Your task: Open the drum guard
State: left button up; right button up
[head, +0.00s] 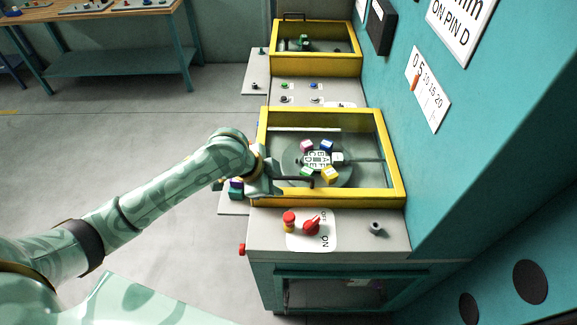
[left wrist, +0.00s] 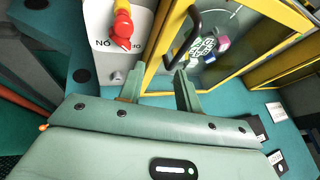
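The near drum guard (head: 393,184) is a yellow frame with a clear pane, lying closed over a round drum (head: 290,162) with colored cubes on it. Its black bar handle (head: 306,184) is on the near side; it also shows in the left wrist view (left wrist: 194,22). My left gripper (head: 275,180) is at the guard's near left corner, beside the handle. In the left wrist view its two fingers (left wrist: 158,82) are apart, with the handle just ahead of them; I cannot tell whether they touch it. My right gripper is not in view.
A red knob (head: 311,226) and a red-and-yellow button (head: 289,220) sit on the panel in front. A second yellow guard (head: 358,62) stands farther back. A teal wall (head: 470,140) closes the right side. A workbench (head: 110,18) stands back left; the floor between is clear.

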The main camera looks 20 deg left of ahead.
pick_arm(q)
jog(key=m+g+p, duration=0.1)
jog(key=g, duration=0.1)
send_near(291, 177)
jog(key=b+x, duration=0.1)
jog(key=x, duration=0.7)
jog(key=shift+b, duration=0.3)
grip_shut()
